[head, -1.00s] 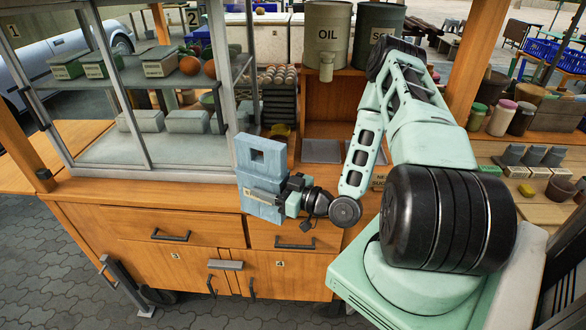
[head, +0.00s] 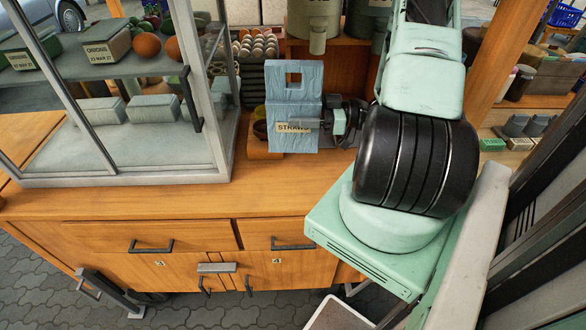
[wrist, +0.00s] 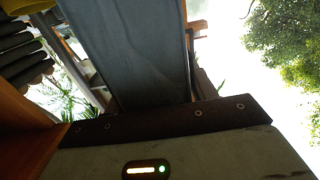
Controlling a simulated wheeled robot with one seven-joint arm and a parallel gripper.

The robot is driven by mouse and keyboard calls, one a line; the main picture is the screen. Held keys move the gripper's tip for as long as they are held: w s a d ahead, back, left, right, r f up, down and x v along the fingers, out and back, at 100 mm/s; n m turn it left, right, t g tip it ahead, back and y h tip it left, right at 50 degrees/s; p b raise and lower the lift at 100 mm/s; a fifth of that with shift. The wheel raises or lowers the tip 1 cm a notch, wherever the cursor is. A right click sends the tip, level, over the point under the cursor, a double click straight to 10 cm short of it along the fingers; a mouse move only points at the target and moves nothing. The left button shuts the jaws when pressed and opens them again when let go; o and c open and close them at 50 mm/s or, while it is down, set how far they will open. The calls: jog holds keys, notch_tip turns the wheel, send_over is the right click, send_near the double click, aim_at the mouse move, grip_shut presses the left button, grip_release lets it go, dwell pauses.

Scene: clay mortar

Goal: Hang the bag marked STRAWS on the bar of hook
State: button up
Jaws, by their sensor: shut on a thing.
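The blue-grey bag (head: 292,108) marked STRAWS hangs upright in front of my arm in the head view, with a square hole near its top. My gripper (head: 324,122) is shut on the bag's right side, beside the label. In the wrist view the bag's cloth (wrist: 140,45) fills the upper middle, and the fingertips are not clearly seen. I cannot make out the hook or its bar in either view.
A glass display case (head: 125,155) stands left of the bag. Behind are a tray of eggs (head: 262,45) and large canisters (head: 314,22). Small bowls (head: 261,129) sit just left of the bag. The wooden counter front (head: 290,178) is clear.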

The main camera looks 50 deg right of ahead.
aim_at(300, 144)
jog(key=shift+f+b, duration=3.95)
jog(key=shift+f, duration=0.8)
jog(key=shift+f, duration=0.15)
jog(key=shift+f, duration=0.15)
jog(key=o, duration=1.3)
jog(key=shift+b, duration=0.4)
jog(key=b+v, duration=0.1)
jog(key=v, duration=0.6)
jog(key=r, duration=0.8)
jog(key=shift+s+d, duration=0.15)
jog(key=shift+s, duration=0.05)
